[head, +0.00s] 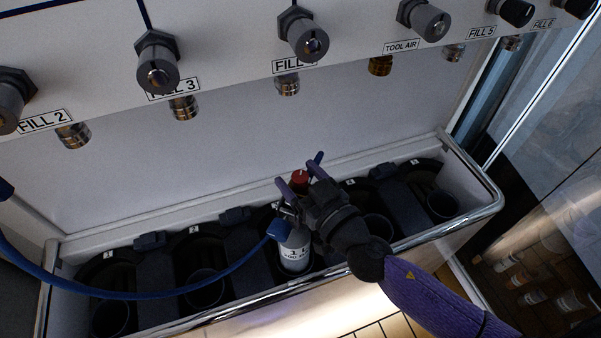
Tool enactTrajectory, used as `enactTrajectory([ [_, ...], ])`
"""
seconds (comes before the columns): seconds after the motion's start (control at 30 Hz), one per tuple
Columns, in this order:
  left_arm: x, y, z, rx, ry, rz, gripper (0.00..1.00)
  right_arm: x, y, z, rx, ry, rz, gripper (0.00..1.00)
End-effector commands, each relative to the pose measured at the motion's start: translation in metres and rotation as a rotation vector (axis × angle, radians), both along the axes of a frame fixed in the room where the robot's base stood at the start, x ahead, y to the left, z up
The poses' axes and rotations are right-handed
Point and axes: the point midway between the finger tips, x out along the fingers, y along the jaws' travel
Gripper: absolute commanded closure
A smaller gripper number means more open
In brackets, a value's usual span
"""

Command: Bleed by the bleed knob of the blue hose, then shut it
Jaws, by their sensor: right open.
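The blue hose (150,295) comes in from the left edge and sags across to a blue fitting (279,230) at a white labelled cylinder (295,254). The cylinder stands in a slot of the trough. A red knob (300,177) shows above it. My right gripper (301,172) is open, with one purple fingertip on each side of the red knob in this view; I cannot tell whether they touch it. A small dark part between the fitting and the gripper is partly hidden, and I cannot make out the bleed knob clearly. My left gripper is not in view.
The trough (470,222) with its metal front rail holds several dark round slots, most of them empty. Above is a white panel (230,40) with several black knobs, labels and brass outlets. A glass pane (545,110) stands at the right.

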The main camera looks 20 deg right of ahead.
Motion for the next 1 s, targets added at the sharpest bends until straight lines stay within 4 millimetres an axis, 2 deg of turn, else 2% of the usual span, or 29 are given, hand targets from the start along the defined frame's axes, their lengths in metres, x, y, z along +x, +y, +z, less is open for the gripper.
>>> enactTrajectory([
  [0.27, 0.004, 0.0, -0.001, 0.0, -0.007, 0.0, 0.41, 0.001, 0.001, 0.0, 0.0, 0.001, 0.0, 0.26],
  [0.6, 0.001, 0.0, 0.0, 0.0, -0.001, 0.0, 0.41, 0.001, 0.001, 0.0, 0.0, 0.0, 0.0, 0.98],
  [0.8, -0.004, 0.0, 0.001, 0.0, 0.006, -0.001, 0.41, 0.001, 0.001, 0.0, 0.004, -0.002, -0.021, 1.0],
  [1.0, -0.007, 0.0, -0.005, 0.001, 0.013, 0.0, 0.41, 0.001, 0.002, -0.002, 0.009, -0.002, -0.196, 1.0],
])
